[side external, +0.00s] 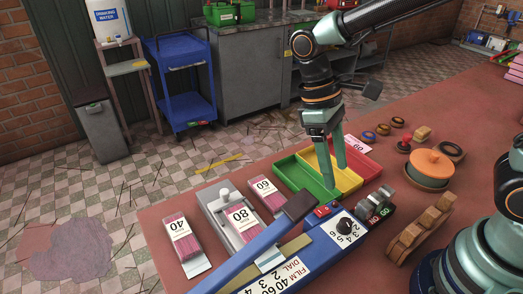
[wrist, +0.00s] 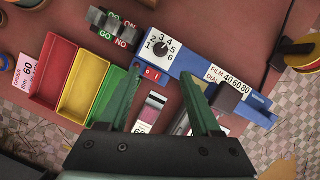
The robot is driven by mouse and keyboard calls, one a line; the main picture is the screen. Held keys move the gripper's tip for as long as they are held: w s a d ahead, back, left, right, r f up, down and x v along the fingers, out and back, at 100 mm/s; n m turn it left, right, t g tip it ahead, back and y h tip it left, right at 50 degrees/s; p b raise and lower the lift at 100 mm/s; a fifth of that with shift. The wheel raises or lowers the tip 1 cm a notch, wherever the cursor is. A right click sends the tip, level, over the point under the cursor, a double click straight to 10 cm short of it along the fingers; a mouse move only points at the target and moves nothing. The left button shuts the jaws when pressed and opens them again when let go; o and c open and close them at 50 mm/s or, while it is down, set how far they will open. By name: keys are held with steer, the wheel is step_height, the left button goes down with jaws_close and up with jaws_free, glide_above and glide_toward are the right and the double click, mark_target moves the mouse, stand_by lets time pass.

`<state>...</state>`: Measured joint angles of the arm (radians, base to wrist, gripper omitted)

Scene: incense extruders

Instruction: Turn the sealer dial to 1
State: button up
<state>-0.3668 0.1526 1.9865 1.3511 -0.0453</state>
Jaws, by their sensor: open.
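The sealer dial (wrist: 160,51) is a black round knob on a white plate numbered 1 to 6, on the blue sealer (wrist: 190,64). Its white pointer mark looks turned toward the upper right, near 4, but is too small to read surely. In the side view the dial (side external: 345,227) sits at the right end of the sealer (side external: 226,273). My gripper (side external: 336,178) is open and empty, pointing down in the air behind the dial in that view. In the wrist view its two green fingers (wrist: 161,76) are spread apart, with the dial beyond their tips.
Red, yellow and green trays (side external: 300,182) stand behind the sealer. A GO/NO gauge (side external: 378,207) is close on its right. The sealer's long lever (side external: 235,263) angles across its left part. Pink-filled packs (side external: 181,238) lie left.

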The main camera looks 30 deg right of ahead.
mark_target(346, 222)
steer(key=x, duration=1.2)
steer(key=shift+s+f, duration=0.2)
steer(key=shift+s, duration=0.05)
jaws_close()
